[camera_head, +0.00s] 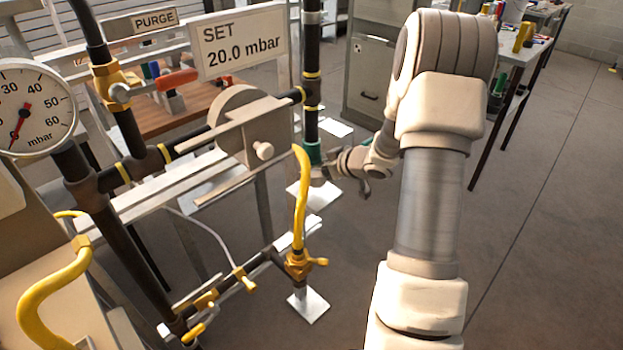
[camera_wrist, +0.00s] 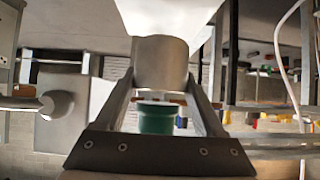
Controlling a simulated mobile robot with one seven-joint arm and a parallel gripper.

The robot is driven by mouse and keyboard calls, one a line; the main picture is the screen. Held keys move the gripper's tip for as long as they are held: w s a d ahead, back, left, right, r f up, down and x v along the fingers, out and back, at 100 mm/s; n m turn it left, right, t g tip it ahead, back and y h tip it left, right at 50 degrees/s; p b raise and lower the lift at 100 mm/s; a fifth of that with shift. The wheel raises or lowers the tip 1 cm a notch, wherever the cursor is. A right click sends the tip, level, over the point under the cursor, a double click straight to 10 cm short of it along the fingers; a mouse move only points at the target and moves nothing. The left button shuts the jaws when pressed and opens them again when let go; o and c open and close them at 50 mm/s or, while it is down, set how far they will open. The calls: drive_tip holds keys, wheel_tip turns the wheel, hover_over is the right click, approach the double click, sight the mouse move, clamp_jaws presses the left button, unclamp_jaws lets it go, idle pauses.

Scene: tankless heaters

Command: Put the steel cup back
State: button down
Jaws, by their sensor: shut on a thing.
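The steel cup (camera_wrist: 160,62) is a plain grey cylinder between my fingertips in the wrist view. My gripper (camera_wrist: 162,82) is shut on it, one finger at each side. A green collar (camera_wrist: 155,118) shows between the fingers in that view, close to the cup; a gap or contact between them cannot be told. In the head view a green collar (camera_head: 313,152) sits at the lower end of the upright black pipe (camera_head: 312,95). My gripper (camera_head: 345,170) is just right of and below it there. The cup is small and partly hidden in the head view.
A yellow hose (camera_head: 300,195) and brass valve (camera_head: 298,264) stand in front of my gripper. A pressure gauge (camera_head: 35,107) and a "SET 20.0 mbar" sign (camera_head: 240,42) are at left. A grey cabinet (camera_head: 372,70) stands behind. Floor at right is clear.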

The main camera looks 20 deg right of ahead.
drive_tip(key=shift+w+a, duration=0.15)
drive_tip(key=shift+w, duration=0.4)
drive_tip(key=shift+w+a+f+b, duration=0.15)
drive_tip(key=shift+f+b, duration=0.45)
drive_tip(key=shift+f, duration=0.3)
drive_tip(key=shift+w+d+f+b, duration=0.15)
drive_tip(key=shift+f+b, duration=0.4)
drive_tip(key=shift+f, duration=0.3)
drive_tip(key=shift+a, duration=0.1)
drive_tip(key=shift+f, duration=0.2)
unclamp_jaws()
